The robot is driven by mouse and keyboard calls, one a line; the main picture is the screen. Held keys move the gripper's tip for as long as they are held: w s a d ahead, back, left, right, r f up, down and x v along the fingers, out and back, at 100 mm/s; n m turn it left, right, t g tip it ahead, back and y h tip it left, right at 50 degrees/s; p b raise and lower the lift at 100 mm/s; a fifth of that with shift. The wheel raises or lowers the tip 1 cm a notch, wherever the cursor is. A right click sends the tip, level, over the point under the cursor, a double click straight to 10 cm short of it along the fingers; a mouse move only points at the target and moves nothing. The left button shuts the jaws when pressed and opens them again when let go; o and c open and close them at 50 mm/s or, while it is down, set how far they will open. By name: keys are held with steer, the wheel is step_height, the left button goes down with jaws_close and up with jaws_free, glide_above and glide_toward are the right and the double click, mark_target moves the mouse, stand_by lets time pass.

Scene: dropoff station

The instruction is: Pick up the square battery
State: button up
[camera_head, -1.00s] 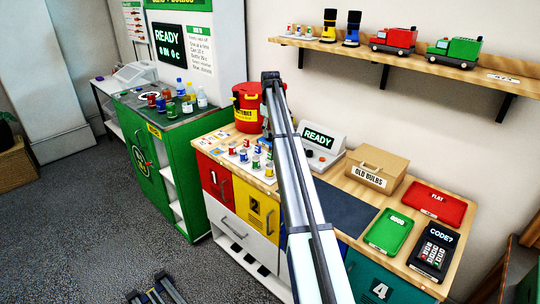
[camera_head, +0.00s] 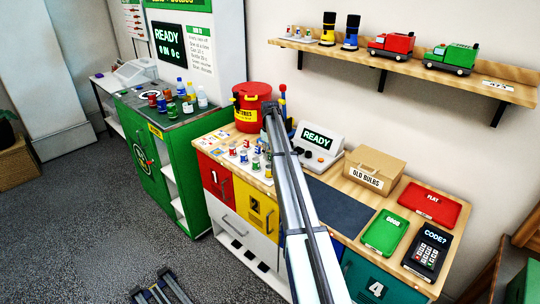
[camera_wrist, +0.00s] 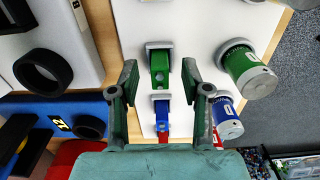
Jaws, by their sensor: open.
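In the wrist view my gripper (camera_wrist: 160,75) is open, with one finger on each side of a column of square batteries. A green square battery (camera_wrist: 159,66) shows between the fingertips, with visible room on both sides. A blue square battery (camera_wrist: 161,108) is just below it in the picture, and a red one is mostly hidden by my gripper. They stand on a white surface (camera_wrist: 185,15). Whether the fingers are level with the green battery is hard to tell. In the head view small batteries (camera_head: 244,154) stand on the counter left of my arm, which hides my fingertips.
A green round battery (camera_wrist: 245,70) and a blue round battery (camera_wrist: 226,118) stand close to the right finger. In the head view a red bin (camera_head: 252,108) stands behind the batteries, and a READY display (camera_head: 317,138) is to the right.

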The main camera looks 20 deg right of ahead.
steer(key=shift+f, duration=0.15)
jaws_close()
